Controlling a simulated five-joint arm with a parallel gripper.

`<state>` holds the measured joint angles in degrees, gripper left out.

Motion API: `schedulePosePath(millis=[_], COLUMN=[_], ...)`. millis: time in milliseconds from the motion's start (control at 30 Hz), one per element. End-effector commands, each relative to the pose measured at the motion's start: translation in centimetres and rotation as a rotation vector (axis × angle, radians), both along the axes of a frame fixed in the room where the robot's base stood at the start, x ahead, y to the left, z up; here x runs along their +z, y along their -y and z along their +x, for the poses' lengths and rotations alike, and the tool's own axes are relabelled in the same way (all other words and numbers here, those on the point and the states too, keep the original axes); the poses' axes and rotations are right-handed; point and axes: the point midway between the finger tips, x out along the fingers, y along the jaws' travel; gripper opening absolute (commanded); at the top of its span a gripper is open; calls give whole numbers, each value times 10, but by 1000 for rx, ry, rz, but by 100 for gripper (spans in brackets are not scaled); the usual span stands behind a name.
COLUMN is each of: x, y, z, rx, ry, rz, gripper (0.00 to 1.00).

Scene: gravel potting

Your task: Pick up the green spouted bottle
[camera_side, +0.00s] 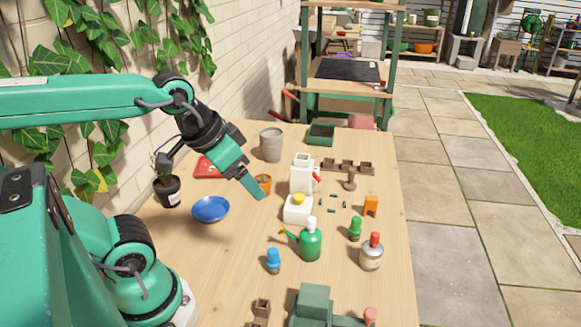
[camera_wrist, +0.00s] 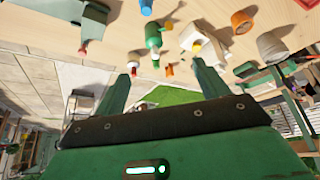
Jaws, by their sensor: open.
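The green spouted bottle (camera_side: 311,244) stands upright on the wooden table, with a pale cap and a thin spout tipped orange pointing left. It also shows in the wrist view (camera_wrist: 153,37), near the top, beyond and between my fingers. My gripper (camera_side: 256,192) is open and empty, held above the table up and to the left of the bottle in the side view. Its two spread fingers also show in the wrist view (camera_wrist: 161,76). They do not touch the bottle.
A white box with a yellow knob (camera_side: 298,209) and a white jug (camera_side: 302,175) stand behind the bottle. A blue bottle (camera_side: 273,261), a small green bottle (camera_side: 355,229) and a red-capped bottle (camera_side: 371,254) surround it. A blue bowl (camera_side: 210,210) lies left.

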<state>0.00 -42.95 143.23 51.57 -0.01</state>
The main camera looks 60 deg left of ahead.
Motion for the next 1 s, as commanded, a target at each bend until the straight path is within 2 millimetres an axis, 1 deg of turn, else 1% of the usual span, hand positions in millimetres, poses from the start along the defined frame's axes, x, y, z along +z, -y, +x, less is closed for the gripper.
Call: schedulePosePath(millis=[167,367,667,867,1000], x=[0,-3,-15,-31,-46], y=[0,2,7,12,15], z=[4,19,56,83,101], rx=[7,32,101,153,189], ry=[-14,-66,-192,-278,-338], rz=[-5,-21,-51,-65,-71], gripper=[73,73,73,73,73])
